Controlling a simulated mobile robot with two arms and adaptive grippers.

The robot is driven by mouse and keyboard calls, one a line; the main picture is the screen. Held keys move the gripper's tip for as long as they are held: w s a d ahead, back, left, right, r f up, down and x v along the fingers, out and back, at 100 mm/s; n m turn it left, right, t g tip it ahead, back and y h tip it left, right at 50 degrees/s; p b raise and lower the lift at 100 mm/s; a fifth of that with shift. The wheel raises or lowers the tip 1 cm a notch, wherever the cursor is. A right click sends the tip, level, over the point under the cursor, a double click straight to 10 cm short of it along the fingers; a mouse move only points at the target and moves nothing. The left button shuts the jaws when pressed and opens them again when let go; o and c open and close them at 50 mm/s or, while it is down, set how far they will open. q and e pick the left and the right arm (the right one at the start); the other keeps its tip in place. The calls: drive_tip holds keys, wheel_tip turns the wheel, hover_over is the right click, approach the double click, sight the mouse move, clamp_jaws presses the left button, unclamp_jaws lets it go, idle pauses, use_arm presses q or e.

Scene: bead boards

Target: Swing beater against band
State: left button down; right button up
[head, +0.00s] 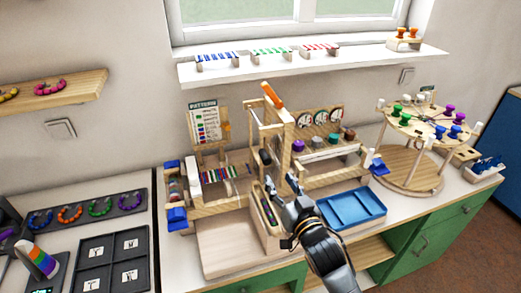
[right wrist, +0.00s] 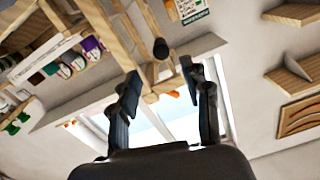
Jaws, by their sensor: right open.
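A wooden loom frame (head: 208,207) stands on the counter. A striped, multicoloured beaded band (head: 222,174) is stretched across its left part. A tall wooden upright piece, which looks like the beater (head: 285,133), rises right of the band, with a dark grip (head: 265,157) low on its left. In the right wrist view, a dark round knob (right wrist: 161,48) on a wooden post lies just beyond the fingertips, apart from them. My right gripper (head: 281,181) is open and empty in front of the upright; it also shows in the wrist view (right wrist: 160,78). My left gripper is out of view.
A blue tray (head: 350,209) lies right of my right gripper. A round wooden stand (head: 410,165) with coloured knobs is farther right. A dark compartment tray (head: 112,262) and bead rings are at left. A white shelf (head: 310,63) hangs above.

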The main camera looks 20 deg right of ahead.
drive_tip(key=p, duration=0.2)
approach(261, 151)
drive_tip(key=w, duration=0.2)
drive_tip(key=shift+w+d+f, duration=0.15)
drive_tip(key=shift+w+f, duration=0.05)
drive_tip(key=shift+w, duration=0.1)
drive_tip(key=w, duration=0.5)
drive_tip(key=shift+w+f+p, duration=0.2)
drive_tip(key=shift+p, duration=0.1)
drive_tip(key=shift+w, duration=0.3)
drive_tip(key=shift+w+a, duration=0.25)
drive_tip(key=shift+w, duration=0.05)
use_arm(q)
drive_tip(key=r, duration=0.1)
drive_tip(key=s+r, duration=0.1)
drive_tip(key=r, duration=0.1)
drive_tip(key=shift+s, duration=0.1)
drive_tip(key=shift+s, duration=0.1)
use_arm(e)
drive_tip(key=shift+f, duration=0.1)
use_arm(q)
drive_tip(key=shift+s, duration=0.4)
use_arm(e)
clamp_jaws()
